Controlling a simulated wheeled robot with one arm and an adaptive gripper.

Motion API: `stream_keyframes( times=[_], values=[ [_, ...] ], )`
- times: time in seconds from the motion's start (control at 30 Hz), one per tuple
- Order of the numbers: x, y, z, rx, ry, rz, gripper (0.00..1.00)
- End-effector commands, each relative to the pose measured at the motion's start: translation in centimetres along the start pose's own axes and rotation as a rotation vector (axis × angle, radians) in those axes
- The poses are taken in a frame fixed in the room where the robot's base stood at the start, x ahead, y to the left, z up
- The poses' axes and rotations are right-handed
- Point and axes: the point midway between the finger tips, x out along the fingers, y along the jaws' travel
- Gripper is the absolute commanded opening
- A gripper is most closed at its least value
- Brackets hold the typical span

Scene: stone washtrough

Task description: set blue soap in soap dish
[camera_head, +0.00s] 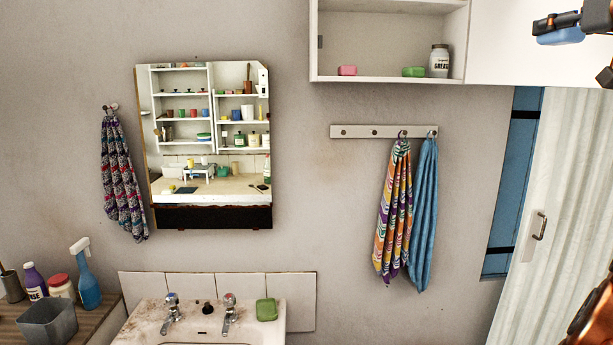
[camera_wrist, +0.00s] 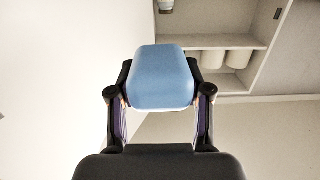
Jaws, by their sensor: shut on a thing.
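The blue soap (camera_wrist: 160,80) is a rounded block between the two fingers of my gripper (camera_wrist: 160,93) in the wrist view. The fingers are shut on its two sides. In the head view the blue soap (camera_head: 562,37) shows at the upper right under the dark fingers of my gripper (camera_head: 558,25), high in front of the white cabinet. A green block (camera_head: 267,309) lies on the back right corner of the sink; I cannot tell whether it is a soap or a dish. I cannot make out a soap dish for certain.
An open wall cabinet (camera_head: 395,82) holds a pink block (camera_head: 347,71), a green block (camera_head: 413,72) and a grease jar (camera_head: 439,60). Towels (camera_head: 424,215) hang below. The sink (camera_head: 150,322) has two taps. Bottles and a grey tub (camera_head: 48,322) stand at left.

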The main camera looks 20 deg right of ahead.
Motion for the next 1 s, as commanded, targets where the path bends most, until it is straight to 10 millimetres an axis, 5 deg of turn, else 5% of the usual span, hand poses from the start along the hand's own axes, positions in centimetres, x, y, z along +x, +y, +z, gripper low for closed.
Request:
stream_keyframes(
  times=[1.0],
  values=[
    [1.8,0.7,0.7,0.000,-0.002,0.008,0.12]
  ],
)
